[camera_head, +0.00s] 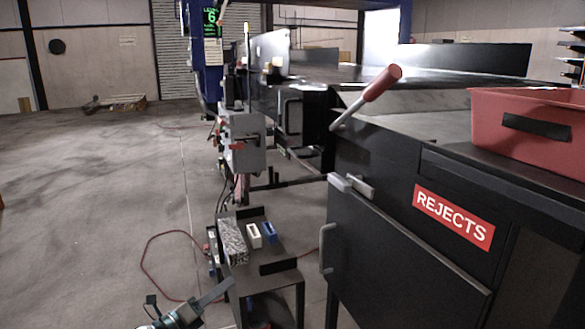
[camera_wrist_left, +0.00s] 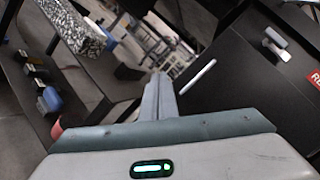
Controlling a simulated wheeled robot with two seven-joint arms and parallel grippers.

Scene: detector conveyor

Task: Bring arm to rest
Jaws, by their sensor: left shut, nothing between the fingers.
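My left gripper (camera_head: 216,293) shows at the bottom left of the head view, low in front of the small black stand. Its two fingers lie together, shut and empty. In the left wrist view the shut fingers (camera_wrist_left: 158,98) point up the picture, between the stand at left and the black cabinet at right. They appear apart from both. My right gripper is in neither view.
The black cabinet (camera_head: 385,255) with a REJECTS label (camera_head: 453,217) stands at right. A red bin (camera_head: 540,150) sits on top, near a red-handled lever (camera_head: 368,95). The small stand (camera_head: 285,249) holds a speckled block (camera_head: 232,241), a white block and a blue block. Floor at left is open.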

